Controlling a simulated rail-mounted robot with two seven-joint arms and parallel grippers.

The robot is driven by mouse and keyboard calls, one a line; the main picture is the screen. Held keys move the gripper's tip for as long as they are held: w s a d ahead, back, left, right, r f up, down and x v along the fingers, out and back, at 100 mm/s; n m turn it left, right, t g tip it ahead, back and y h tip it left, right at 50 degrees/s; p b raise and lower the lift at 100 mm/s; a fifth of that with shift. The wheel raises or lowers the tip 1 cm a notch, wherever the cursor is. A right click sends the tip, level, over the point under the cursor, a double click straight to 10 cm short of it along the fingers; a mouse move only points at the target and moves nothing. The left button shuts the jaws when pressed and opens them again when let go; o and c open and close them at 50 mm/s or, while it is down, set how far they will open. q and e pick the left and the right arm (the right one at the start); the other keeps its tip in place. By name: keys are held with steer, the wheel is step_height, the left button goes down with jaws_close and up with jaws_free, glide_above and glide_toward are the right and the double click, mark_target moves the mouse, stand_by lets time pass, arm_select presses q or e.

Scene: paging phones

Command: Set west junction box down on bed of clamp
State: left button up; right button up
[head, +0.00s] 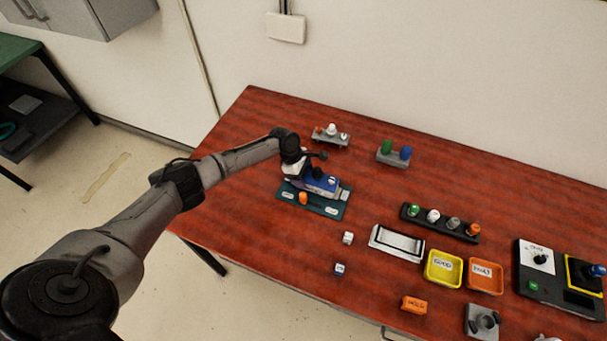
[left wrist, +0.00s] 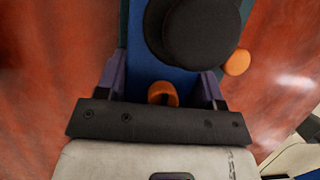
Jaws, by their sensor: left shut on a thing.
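My left gripper (head: 309,177) is over the back left of the table, its fingers on both sides of a blue box (head: 321,183). No label shows on the box to tell whether it is the west junction box. In the left wrist view the blue box (left wrist: 160,62) lies between the dark fingers, with a round black knob (left wrist: 200,28) over it and an orange piece (left wrist: 162,93) near the palm. Below is a teal plate (head: 289,191) with pale labels and an orange knob (head: 303,198). I cannot tell whether the box touches the plate, or which fixture is the clamp.
To the right are a silver tray (head: 397,243), a yellow tray (head: 443,268), an orange tray (head: 486,277) and a black knob strip (head: 440,222). Small cubes (head: 347,238) lie in front.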

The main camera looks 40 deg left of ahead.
stand_by(0.3)
arm_select(q)
steer(key=o, duration=1.3)
steer(key=shift+r, duration=0.1)
steer(key=shift+r+p, duration=0.85)
steer(key=shift+p, duration=0.2)
step_height(320, 180, up, 4)
steer(key=p, duration=0.4)
steer(key=shift+f, duration=0.15)
steer(key=shift+a, duration=0.1)
